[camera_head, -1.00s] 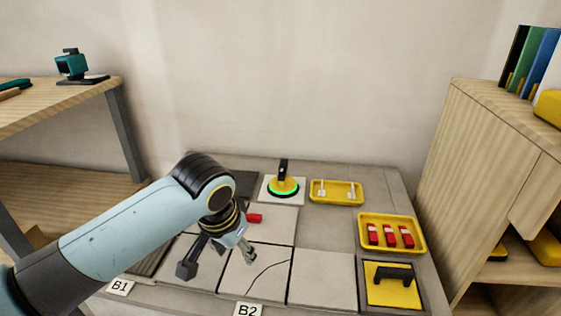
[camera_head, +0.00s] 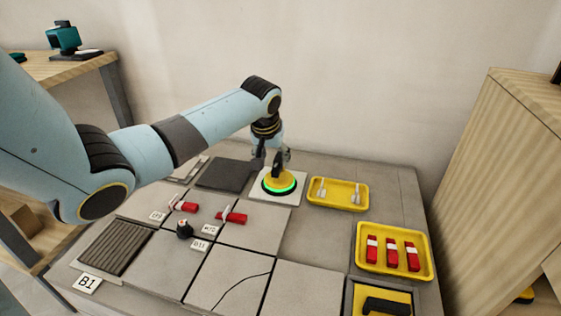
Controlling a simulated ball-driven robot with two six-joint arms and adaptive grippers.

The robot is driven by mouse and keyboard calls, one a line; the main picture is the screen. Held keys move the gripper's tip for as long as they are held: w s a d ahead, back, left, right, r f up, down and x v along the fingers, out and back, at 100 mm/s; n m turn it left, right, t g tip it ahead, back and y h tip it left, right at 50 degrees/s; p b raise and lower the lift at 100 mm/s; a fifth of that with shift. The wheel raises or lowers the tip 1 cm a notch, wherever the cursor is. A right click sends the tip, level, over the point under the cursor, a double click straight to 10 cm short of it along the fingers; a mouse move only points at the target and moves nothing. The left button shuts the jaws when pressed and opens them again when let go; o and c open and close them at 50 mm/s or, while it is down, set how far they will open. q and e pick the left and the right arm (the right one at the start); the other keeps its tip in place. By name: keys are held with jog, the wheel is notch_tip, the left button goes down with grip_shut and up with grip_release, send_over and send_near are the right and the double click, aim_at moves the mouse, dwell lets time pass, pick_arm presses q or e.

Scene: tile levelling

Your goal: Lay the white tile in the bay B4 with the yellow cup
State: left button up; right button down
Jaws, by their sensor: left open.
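The yellow cup (camera_head: 278,184) with a glowing green ring stands on the white tile (camera_head: 258,194) at the back of the grey bench. Its dark handle points up. My left gripper (camera_head: 279,160) is open, with its fingers around or close beside the cup's handle; the overlap hides whether they touch it. My right gripper is not in view. I see no B4 label. A dark empty square (camera_head: 226,174) lies left of the white tile. A ribbed dark bay (camera_head: 116,248) lies at the front left by the B1 label (camera_head: 88,284).
Pale tiles, one cracked (camera_head: 228,280), cover the front. Red-and-white pieces (camera_head: 232,217) and a small black knob (camera_head: 184,229) lie on them. A yellow tray (camera_head: 338,204) and another with red pieces (camera_head: 362,262) stand right. A wooden cabinet (camera_head: 500,180) borders the right.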

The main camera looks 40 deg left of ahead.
aim_at(276, 169)
pick_arm(q)
jog(key=b+x, duration=0.1)
jog(key=x, duration=0.2)
jog(key=b+x, duration=0.2)
jog(key=x, duration=0.1)
jog(key=shift+s+f, duration=0.1)
jog(key=shift+f, duration=0.3)
jog(key=shift+b+x, duration=0.55)
jog(key=shift+x, duration=0.3)
jog(key=shift+w+a+f, duration=0.1)
jog(key=shift+w+f, duration=0.1)
jog(key=shift+w, duration=0.05)
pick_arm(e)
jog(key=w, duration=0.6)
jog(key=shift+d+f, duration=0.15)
pick_arm(q)
jog(key=shift+c, duration=0.3)
grip_shut()
